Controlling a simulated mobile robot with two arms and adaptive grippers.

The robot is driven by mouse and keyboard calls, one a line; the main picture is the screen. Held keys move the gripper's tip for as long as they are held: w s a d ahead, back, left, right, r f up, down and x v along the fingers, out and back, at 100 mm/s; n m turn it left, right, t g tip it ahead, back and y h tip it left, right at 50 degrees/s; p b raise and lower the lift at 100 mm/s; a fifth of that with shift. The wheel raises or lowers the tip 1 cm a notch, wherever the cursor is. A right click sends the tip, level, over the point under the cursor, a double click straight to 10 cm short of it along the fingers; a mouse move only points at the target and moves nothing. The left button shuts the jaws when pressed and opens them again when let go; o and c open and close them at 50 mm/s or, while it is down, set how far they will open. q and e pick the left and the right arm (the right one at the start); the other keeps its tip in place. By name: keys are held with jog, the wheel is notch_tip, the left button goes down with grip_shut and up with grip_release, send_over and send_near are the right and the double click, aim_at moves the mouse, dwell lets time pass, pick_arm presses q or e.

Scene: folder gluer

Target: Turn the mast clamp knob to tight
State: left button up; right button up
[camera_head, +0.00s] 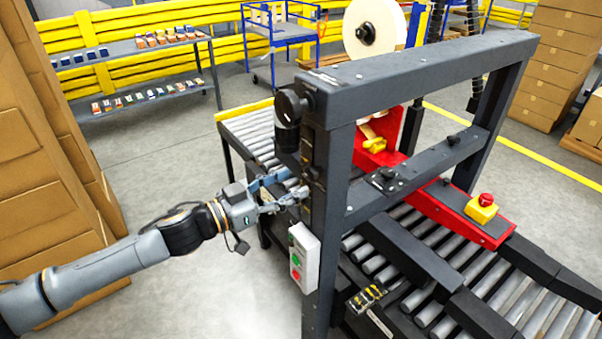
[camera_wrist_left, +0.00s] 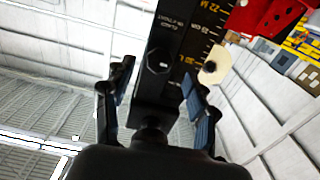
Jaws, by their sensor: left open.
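The machine's dark mast (camera_head: 328,150) stands in the middle of the head view. A small black knob (camera_head: 314,172) sits on its side, just beyond my left fingertips; I take it for the clamp knob. My left gripper (camera_head: 296,183) is open and close to the mast face. In the left wrist view, a black faceted knob (camera_wrist_left: 158,60) shows beside a small label and a scale (camera_wrist_left: 205,35). The fingers of the left gripper (camera_wrist_left: 157,85) stand apart on either side of the mast piece. I cannot read the knob's setting. My right gripper is not in view.
A black crank (camera_head: 291,105) juts from the mast's upper left. A grey button box (camera_head: 304,257) is mounted below my gripper. A red bar with an emergency button (camera_head: 485,201) crosses the rollers. Cardboard boxes (camera_head: 45,210) stand at left. Open floor (camera_head: 210,290) lies in front.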

aim_at(307, 176)
pick_arm(q)
jog(key=shift+x, duration=1.8)
jog(key=c, duration=1.2)
jog(key=shift+o, duration=0.2)
jog(key=shift+p, duration=0.3)
